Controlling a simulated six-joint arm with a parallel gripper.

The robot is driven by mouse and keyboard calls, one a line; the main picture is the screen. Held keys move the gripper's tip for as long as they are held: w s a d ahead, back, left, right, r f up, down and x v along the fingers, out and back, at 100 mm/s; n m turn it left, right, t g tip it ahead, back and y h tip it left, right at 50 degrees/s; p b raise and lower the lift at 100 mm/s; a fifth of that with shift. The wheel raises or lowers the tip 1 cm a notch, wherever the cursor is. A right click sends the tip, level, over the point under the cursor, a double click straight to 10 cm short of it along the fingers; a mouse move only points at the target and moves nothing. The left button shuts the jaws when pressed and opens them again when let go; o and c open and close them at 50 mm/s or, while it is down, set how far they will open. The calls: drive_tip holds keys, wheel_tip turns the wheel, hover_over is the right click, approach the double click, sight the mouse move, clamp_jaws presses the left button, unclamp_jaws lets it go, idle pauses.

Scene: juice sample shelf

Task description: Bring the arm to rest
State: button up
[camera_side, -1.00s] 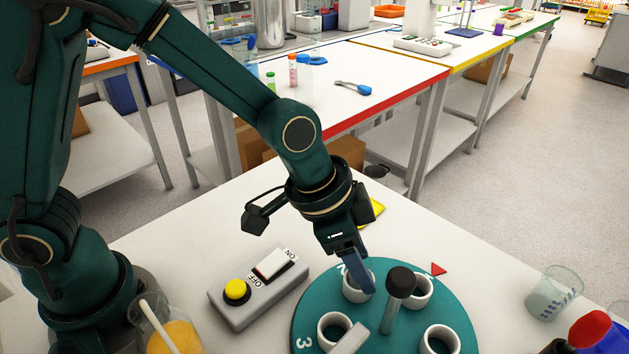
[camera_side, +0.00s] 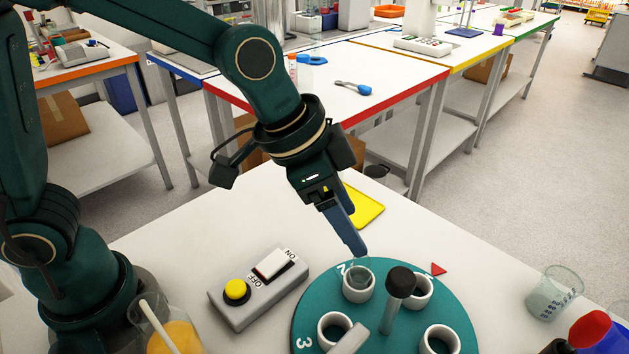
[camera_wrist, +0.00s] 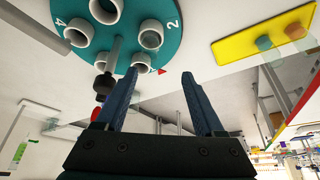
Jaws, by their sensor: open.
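My gripper (camera_side: 352,248) hangs tilted in the side view, above the table just behind the teal turntable (camera_side: 308,318). In the wrist view its two blue fingers (camera_wrist: 158,78) stand apart with nothing between them. The turntable carries several white cups and a black-knobbed post (camera_side: 400,282). The cup by the number 2 (camera_side: 359,287) is closest to my fingertips and seems to hold something clear like glass. It also shows in the wrist view (camera_wrist: 151,37). My fingers appear clear of the cup.
A switch box (camera_side: 258,290) with a yellow button stands left of the turntable. A yellow tray (camera_side: 366,208) lies behind my gripper, and in the wrist view it bears small round pieces. A beaker (camera_side: 553,293) stands at right, and a jar with orange content (camera_side: 176,338) at front left.

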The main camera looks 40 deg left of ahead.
drive_tip(key=s+a+r+n+t+y, duration=0.1)
drive_tip(key=s+a+r+n, duration=0.2)
drive_tip(key=a, duration=0.3)
drive_tip(key=s+a+r+n+t+y, duration=0.1)
drive_tip(key=s+a+r+n+t, duration=0.1)
drive_tip(key=s+a+r, duration=0.3)
drive_tip(key=s+a+f+n+g+y, duration=0.1)
drive_tip(key=s+a+f+n, duration=0.1)
drive_tip(key=f, duration=0.3)
drive_tip(key=shift+s+a+n+g, duration=0.3)
drive_tip(key=shift+s+a+n, duration=0.15)
drive_tip(key=shift+s, duration=0.4)
drive_tip(key=shift+m, duration=0.25)
